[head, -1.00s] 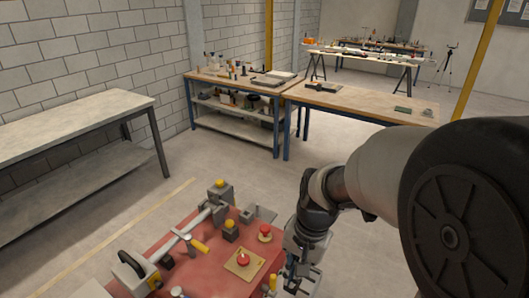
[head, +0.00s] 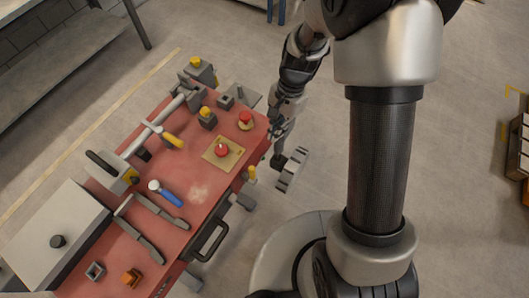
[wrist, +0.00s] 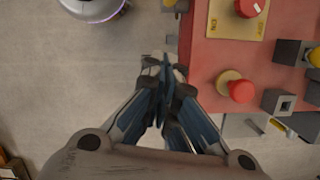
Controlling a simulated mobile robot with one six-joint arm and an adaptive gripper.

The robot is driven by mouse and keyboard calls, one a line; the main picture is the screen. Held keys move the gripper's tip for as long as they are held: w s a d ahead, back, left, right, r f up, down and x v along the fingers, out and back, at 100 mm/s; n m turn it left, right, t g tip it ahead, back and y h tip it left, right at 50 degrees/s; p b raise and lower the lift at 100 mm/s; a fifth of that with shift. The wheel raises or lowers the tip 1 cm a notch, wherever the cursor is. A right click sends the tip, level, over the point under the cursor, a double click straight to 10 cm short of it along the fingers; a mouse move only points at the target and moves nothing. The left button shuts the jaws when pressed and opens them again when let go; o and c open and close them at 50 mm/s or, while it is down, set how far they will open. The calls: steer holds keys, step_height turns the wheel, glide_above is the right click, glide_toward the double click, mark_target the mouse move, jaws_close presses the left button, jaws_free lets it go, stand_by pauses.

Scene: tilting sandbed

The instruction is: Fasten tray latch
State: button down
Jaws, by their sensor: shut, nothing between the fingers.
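The red sandbed table (head: 210,175) fills the left of the head view. A yellow-tipped lever (head: 252,173) stands at its right-hand side edge, above a grey bracket. A yellow-handled lever (head: 173,140) lies beside the grey bar on the top. I cannot tell for sure which one is the tray latch. My gripper (head: 279,150) is just off the table's right edge, pointing down, apart from the yellow-tipped lever. In the wrist view my gripper (wrist: 165,75) is shut and empty, left of the red edge. A yellow bit shows at the top there.
A red button on a yellow plate (head: 222,152) and a second red button (head: 246,119) sit near the gripper side. A blue-handled tool (head: 166,193), grey bars and a large grey box (head: 52,235) are further left. A black handle (head: 210,240) juts from the near side.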

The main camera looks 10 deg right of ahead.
mark_target(252, 175)
steer(key=s+a+f+b, duration=0.4)
steer(key=f, duration=0.5)
steer(key=shift+a+f, duration=0.3)
steer(key=shift+a, duration=0.1)
